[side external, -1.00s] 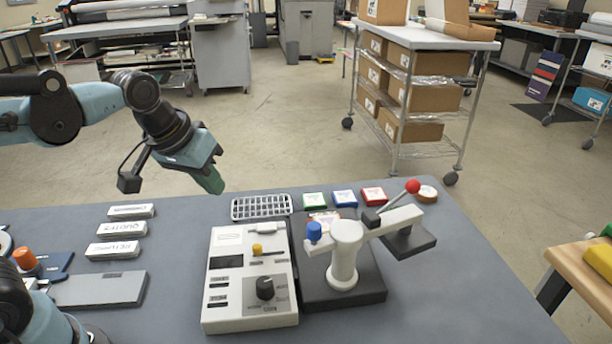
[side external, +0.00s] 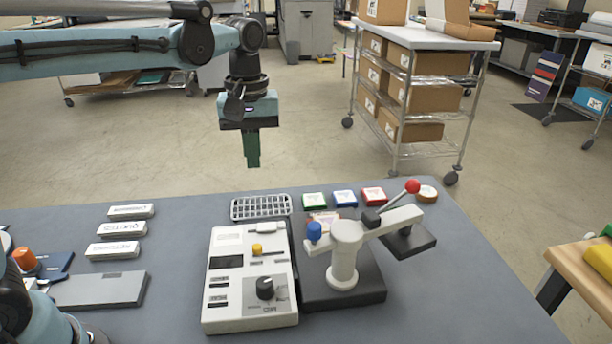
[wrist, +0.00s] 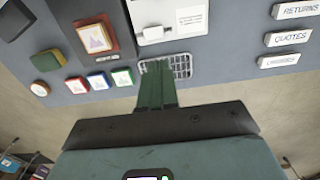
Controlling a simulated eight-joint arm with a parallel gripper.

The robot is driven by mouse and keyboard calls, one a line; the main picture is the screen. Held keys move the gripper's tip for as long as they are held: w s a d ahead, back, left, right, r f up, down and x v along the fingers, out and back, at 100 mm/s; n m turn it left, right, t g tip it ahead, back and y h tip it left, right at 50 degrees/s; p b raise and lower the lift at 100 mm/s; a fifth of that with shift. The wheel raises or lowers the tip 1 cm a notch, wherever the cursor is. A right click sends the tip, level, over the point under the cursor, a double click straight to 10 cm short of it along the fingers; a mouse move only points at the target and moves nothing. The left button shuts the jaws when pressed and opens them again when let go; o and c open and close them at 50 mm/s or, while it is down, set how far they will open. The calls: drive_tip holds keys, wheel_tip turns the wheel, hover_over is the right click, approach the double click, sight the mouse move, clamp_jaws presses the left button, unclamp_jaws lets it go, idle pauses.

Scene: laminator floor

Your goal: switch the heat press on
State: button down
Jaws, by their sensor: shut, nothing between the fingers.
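The heat press (side external: 343,262) stands on the table, a dark base with a white post and swing arm, a blue knob and a red-ended lever. Left of it is its white control box (side external: 228,312) with a black dial (side external: 265,289), a yellow-orange switch (side external: 257,249) and a white part near the top. The box's white end also shows in the wrist view (wrist: 185,15). My gripper (side external: 252,163) points down above and behind the box, clear of it, with its green fingers together and empty. In the wrist view my gripper (wrist: 156,68) overlaps the wire rack.
A wire rack (side external: 261,207) lies behind the box. Green (side external: 315,201), blue (side external: 345,198) and red (side external: 373,196) pads sit behind the press. Labelled white blocks (side external: 122,229) and a grey slab (side external: 98,289) lie left. The table between blocks and box is clear.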

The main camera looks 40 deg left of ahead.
sight(261, 226)
wheel_tip(261, 226, down, 14)
drive_tip(key=shift+r, duration=0.1)
idle(0.9)
drive_tip(key=shift+s+a+f, duration=0.1)
drive_tip(key=shift+a+f, duration=0.05)
drive_tip(key=shift+f, duration=0.15)
idle(0.3)
